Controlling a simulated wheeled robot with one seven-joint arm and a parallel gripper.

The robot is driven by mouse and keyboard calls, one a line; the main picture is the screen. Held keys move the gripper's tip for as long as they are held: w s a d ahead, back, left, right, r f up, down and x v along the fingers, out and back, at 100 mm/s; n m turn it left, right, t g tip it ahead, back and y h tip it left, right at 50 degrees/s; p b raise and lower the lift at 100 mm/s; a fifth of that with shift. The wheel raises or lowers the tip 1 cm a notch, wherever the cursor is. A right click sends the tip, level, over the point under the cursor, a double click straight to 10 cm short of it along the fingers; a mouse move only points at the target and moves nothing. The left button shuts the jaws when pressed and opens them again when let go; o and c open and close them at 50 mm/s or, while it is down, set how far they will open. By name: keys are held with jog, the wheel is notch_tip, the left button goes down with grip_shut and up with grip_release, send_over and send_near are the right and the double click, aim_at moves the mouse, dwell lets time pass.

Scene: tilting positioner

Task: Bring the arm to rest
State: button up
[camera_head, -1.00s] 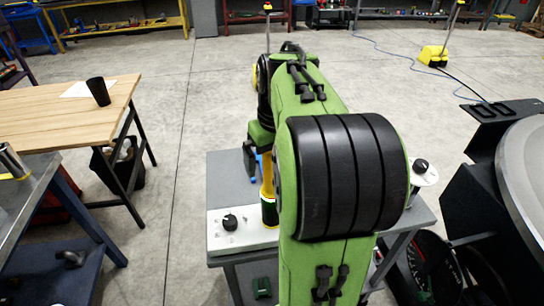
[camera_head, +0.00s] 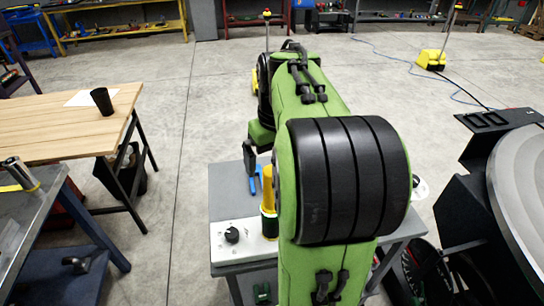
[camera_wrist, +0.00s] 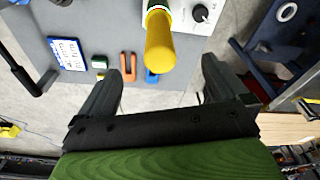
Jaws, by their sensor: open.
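My green and black arm spans the middle of the head view, above a grey worktable (camera_head: 228,188). My gripper (camera_wrist: 160,78) is open in the wrist view, with its two dark fingers wide apart. Nothing is held between them. A yellow handle (camera_wrist: 160,45) stands beyond the fingers, between their lines but apart from them. The handle also shows in the head view (camera_head: 268,190), beside my arm. In the head view my gripper is mostly hidden by the arm.
A white panel with a black knob (camera_head: 232,235) is on the worktable. Blue (camera_wrist: 152,76) and orange (camera_wrist: 128,66) tools lie near the handle. A wooden table with a black cup (camera_head: 102,101) is at left. A large dark round-topped machine (camera_head: 515,190) is at right.

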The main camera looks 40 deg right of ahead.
jog(key=shift+r, duration=0.15)
dwell(0.3)
jog(key=s+a+f+n+t, duration=0.1)
jog(key=s+a, duration=0.4)
jog(key=a, duration=0.5)
jog(key=s+a+f+n+t, duration=0.1)
jog(key=s+a, duration=0.4)
jog(key=a, duration=0.5)
jog(key=shift+s+n+t, duration=0.4)
jog(key=shift+n+t, duration=0.2)
jog(key=shift+t, duration=0.4)
